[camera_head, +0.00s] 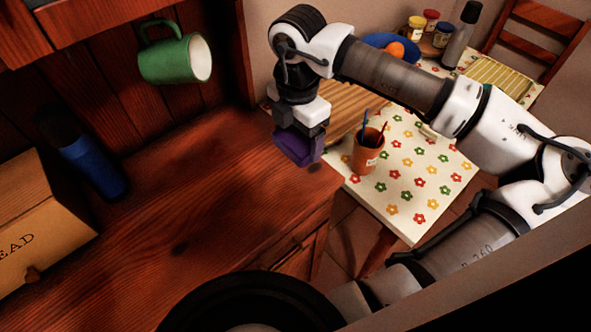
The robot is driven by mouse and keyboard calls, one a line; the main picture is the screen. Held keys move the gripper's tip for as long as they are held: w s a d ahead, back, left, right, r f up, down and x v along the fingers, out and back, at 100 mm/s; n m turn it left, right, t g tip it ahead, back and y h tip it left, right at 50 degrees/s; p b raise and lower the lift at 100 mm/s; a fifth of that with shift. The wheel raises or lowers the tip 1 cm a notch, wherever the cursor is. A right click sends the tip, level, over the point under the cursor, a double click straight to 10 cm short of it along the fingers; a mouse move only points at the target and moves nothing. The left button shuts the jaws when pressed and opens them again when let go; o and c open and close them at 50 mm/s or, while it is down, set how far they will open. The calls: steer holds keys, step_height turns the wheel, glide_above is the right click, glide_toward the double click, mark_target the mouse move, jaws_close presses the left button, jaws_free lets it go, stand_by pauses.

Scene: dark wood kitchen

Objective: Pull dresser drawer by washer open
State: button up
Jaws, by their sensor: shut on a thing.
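My gripper (301,140) hangs in the upper middle, above the right end of the dark wood counter. It is shut on a purple blocky thing (297,148), whose full shape is unclear. The dresser (215,205) is seen from above, with its wooden top filling the left and middle. A drawer front with a narrow dark handle (297,249) shows at a steep angle on its right side, low in the picture. The drawer looks closed. My gripper is apart from this handle, above and beyond it. No washer can be made out.
A bread box (45,215) and blue container (95,168) stand at the left. A green mug (170,58) hangs at the back wall. A flowered table (405,190) with an orange cup (367,155) and jars lies right. The counter's middle is clear.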

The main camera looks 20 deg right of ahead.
steer(key=shift+f, duration=0.1)
step_height(320, 180, down, 9)
steer(key=shift+f+p, duration=0.2)
steer(key=shift+p, duration=0.75)
steer(key=o, duration=0.9)
steer(key=shift+w+p, duration=0.1)
steer(key=shift+p, duration=0.45)
